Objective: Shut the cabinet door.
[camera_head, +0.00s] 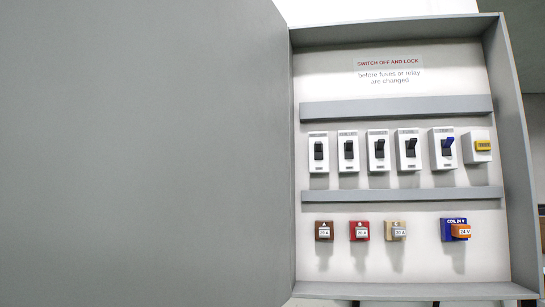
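The grey cabinet door (145,150) stands open on the left and fills more than half of the head view, close to me. Its hinge edge meets the left side of the grey cabinet (520,150). The cabinet's inside is open to view, with a white back panel carrying a row of switches (378,149) and, below, brown, red, beige and blue-orange blocks (359,231). Neither of my grippers shows in the view.
A label reading "SWITCH OFF AND LOCK" (388,62) is on the back panel. Two grey rails (395,107) run across it. The door hides everything on the left. A strip of room shows past the cabinet's right side.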

